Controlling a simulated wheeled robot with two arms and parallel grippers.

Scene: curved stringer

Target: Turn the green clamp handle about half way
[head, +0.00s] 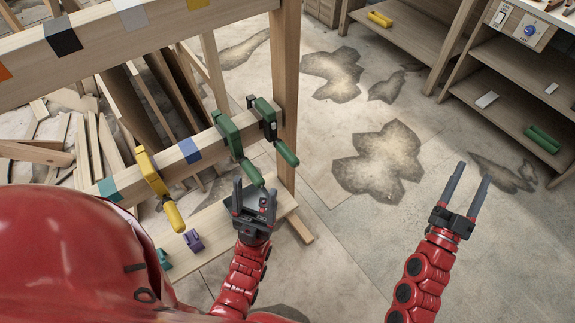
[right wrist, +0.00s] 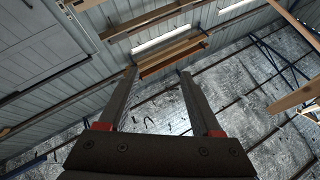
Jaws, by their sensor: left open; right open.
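Two green clamps are on the lower wooden beam in the head view. The left one (head: 229,134) has a green handle (head: 251,173) slanting down toward me. The other green clamp (head: 266,120), beside the post, has a darker green handle (head: 287,153). My left gripper (head: 255,187) is open just below the left clamp's handle, with its fingers around the handle's lower end; I cannot tell whether they touch it. My right gripper (head: 473,172) is open and empty over the floor at the right. In the right wrist view its open fingers (right wrist: 157,72) point toward the ceiling.
A yellow clamp (head: 150,172) is on the same beam, further left. Small teal (head: 164,259) and purple (head: 194,241) clamps are on the lower board. A wooden post (head: 287,90) stands beside the green clamps. Shelves (head: 510,95) stand at the back right; the floor between is clear.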

